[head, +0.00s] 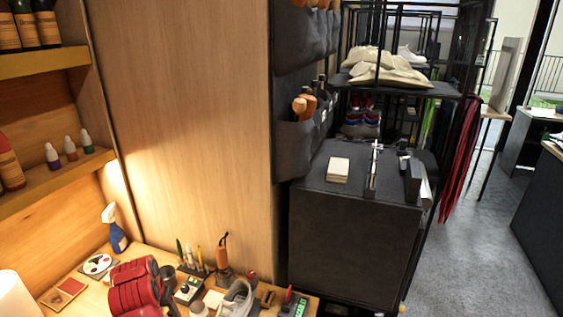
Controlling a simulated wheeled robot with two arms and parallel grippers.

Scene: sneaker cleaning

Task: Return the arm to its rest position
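Neither of my grippers can be made out in the head view, so I cannot see whether they are open or shut. A bulky red and dark rounded shape (136,287) stands at the lower edge over the wooden desk (75,297). I cannot tell what it is. A grey and white shoe-like item (238,297) is on the desk to its right, partly cut off by the lower picture edge.
The desk also carries a blue and white spray bottle (115,230), a paint palette (97,264) and several upright tools (196,260). A wooden panel (195,110) rises behind. A dark cabinet (350,235) stands at right. Grey floor (490,230) beyond it is open.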

